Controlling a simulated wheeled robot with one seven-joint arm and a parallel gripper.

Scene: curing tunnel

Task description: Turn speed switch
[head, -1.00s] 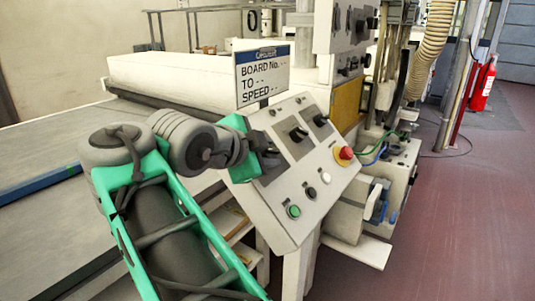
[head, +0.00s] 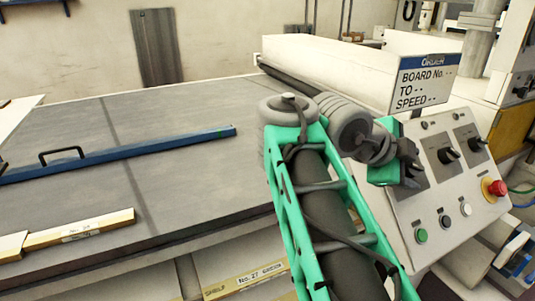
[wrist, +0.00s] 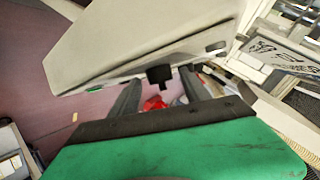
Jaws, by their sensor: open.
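The sloping light-grey control panel (head: 405,215) stands at the right in the head view. It carries black rotary switches; two show clearly, a middle switch (head: 447,155) and a right switch (head: 477,144). My gripper (head: 413,165) is at the panel's left part and hides what lies behind it. In the wrist view my gripper (wrist: 160,88) is open, with a dark finger on each side. A black knob (wrist: 159,75) shows between the fingers; I cannot tell if they touch it. No label saying which switch sets speed is readable.
A red emergency stop (head: 495,188) and several small buttons, one green (head: 421,236), sit on the panel. An order sign (head: 424,85) stands behind it. A grey table (head: 180,160) with a blue bar (head: 150,148) and wooden strip (head: 80,228) fills the left.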

